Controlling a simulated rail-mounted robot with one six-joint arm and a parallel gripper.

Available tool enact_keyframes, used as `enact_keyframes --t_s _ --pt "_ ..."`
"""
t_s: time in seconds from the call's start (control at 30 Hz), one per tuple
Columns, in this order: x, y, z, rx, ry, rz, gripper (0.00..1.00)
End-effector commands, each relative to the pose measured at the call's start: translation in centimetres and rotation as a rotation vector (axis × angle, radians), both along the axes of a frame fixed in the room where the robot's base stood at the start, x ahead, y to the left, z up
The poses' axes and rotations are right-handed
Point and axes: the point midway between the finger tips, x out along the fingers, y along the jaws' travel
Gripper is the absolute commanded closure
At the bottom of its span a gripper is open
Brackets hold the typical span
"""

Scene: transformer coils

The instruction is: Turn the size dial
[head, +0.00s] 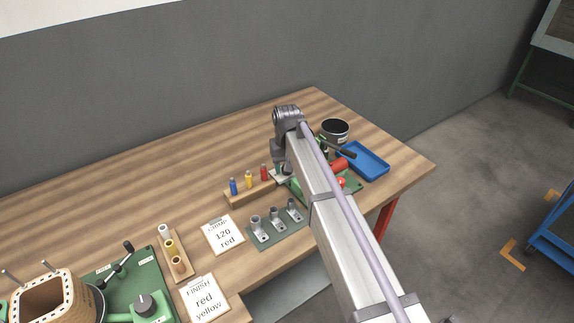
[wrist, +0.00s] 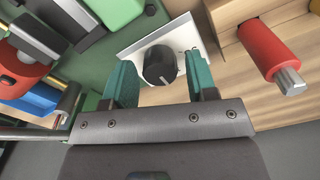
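A dark round dial (wrist: 158,66) with a pale pointer line sits on a white plate (wrist: 186,38) with small markings, too blurred to read. My gripper (wrist: 162,72) is open in the wrist view, with one green finger on each side of the dial. Gaps show between the dial and both fingers. In the head view, my arm hides most of the green tool (head: 353,184) at the right of the bench, and the dial cannot be made out there.
A wooden rack (head: 238,198) holds blue, yellow and red pieces; the red one (wrist: 268,48) is close on the right in the wrist view. Metal lugs stand on a green plate (head: 262,241). A blue tray (head: 368,160) and dark pot (head: 335,131) lie beyond my arm.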

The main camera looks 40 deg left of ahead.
Motion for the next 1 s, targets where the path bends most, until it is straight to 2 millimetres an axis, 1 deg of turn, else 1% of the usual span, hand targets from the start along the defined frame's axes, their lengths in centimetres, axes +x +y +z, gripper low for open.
enact_keyframes --t_s 0.03,0.07,0.27,0.37,0.47,0.57,0.7,0.8,0.9,1.0 --pt "0.0 0.0 0.0 0.000 0.000 0.000 0.43" --pt "0.0 0.0 0.0 0.000 0.000 0.000 0.40" --pt "0.0 0.0 0.0 0.001 -0.001 0.000 0.40" --pt "0.0 0.0 0.5 0.001 -0.001 0.000 0.40" --pt "0.0 0.0 1.9 0.001 -0.001 0.000 0.40" --pt "0.0 0.0 4.1 0.001 -0.001 0.000 0.40" --pt "0.0 0.0 7.8 0.000 0.000 0.000 0.40" --pt "0.0 0.0 9.9 0.000 0.000 0.000 0.40" --pt "0.0 0.0 11.0 0.000 0.000 0.000 0.40" --pt "0.0 0.0 11.1 0.000 0.000 0.000 0.40"
